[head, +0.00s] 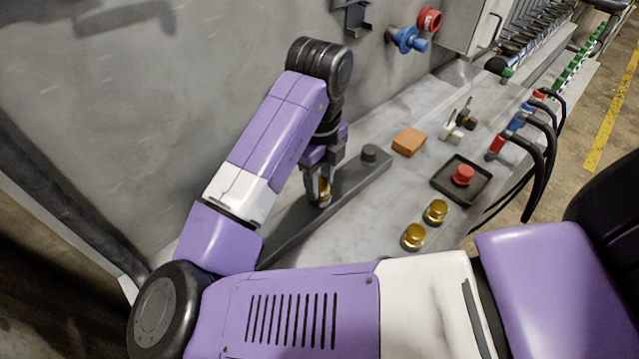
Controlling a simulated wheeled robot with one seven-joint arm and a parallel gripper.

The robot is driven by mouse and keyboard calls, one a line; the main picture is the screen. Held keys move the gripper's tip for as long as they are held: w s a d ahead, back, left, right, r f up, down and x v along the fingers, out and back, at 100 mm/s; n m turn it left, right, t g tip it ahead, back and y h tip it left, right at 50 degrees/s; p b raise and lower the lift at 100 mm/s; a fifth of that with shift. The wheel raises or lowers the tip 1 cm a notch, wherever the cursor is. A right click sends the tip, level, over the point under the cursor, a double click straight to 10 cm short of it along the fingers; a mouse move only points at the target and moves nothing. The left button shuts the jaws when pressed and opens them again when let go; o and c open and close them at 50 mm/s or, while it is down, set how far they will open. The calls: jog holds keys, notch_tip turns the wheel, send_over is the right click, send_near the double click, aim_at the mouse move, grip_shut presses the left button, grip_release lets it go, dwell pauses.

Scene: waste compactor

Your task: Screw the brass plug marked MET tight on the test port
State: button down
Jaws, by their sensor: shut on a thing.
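My gripper (322,196) points down over the long dark grey bar, shut on a small brass-coloured piece (323,186), which looks like a brass plug. The fingers hide most of it, and no marking is legible. I cannot tell whether it is seated on a port or just above the bar. A short dark grey round fitting (370,153) stands up from the bar to the right of my gripper. Two more brass plugs, one farther back (436,211) and one nearer (414,237), stand on the worktop; their markings are too small to read.
The dark bar (345,187) runs along the grey worktop (350,235). An orange block (409,142), a black tray (446,188) with a red cap (463,175), and black hoses (535,150) lie to the right. Blue (408,39) and red (429,19) fittings project from the wall.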

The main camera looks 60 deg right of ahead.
jog(key=shift+m, duration=0.9)
jog(key=m+b, duration=0.2)
jog(key=shift+w+f+m, duration=0.1)
jog(key=shift+f+m, duration=0.05)
jog(key=shift+m, duration=0.25)
jog(key=shift+r+m+b, duration=0.2)
jog(key=shift+m+b, duration=0.3)
jog(key=shift+m, duration=0.7)
jog(key=c, duration=0.9)
grip_release()
jog(key=shift+c, duration=0.3)
